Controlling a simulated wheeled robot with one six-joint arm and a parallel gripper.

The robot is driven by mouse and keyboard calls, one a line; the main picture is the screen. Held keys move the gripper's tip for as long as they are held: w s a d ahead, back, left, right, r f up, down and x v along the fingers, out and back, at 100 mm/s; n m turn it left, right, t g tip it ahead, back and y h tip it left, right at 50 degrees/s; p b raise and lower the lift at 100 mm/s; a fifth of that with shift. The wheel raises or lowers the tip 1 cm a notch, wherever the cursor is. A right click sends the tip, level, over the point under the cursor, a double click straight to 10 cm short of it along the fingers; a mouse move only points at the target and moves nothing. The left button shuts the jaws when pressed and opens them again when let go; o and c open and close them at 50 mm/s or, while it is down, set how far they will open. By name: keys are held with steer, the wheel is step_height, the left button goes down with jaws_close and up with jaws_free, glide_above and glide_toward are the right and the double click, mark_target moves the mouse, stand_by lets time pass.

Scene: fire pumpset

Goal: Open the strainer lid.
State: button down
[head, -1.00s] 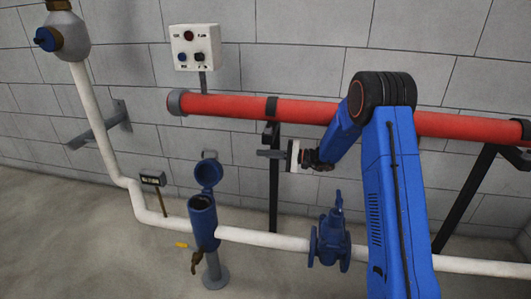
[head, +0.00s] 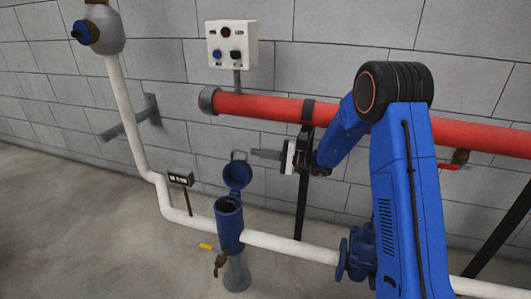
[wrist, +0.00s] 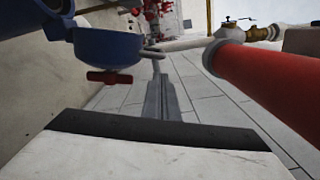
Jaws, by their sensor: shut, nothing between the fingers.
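The blue strainer (head: 229,226) stands on the white pipe in the head view, its top open and dark inside. Its blue lid (head: 237,176) is raised upright at the far side of the opening, with a ring handle (head: 238,155) at its top. My gripper (head: 254,152) is shut and empty, pointing left, just right of the ring in the picture; contact cannot be told. In the wrist view the shut fingers (wrist: 164,98) point towards a blue rounded part (wrist: 105,50), likely the strainer or lid, with a ring and a small red handle (wrist: 110,77).
A red pipe (head: 260,106) runs along the block wall behind my arm. A control box (head: 232,44) hangs above it. A blue valve (head: 357,252) is partly hidden by my arm. The floor at left is clear.

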steer(key=shift+s+a+r, duration=0.1)
steer(key=shift+s+a, duration=0.4)
steer(key=shift+s, duration=0.15)
steer(key=s, duration=0.1)
steer(key=s+r, duration=0.1)
steer(key=s+a+n, duration=0.1)
steer(key=shift+r, duration=0.3)
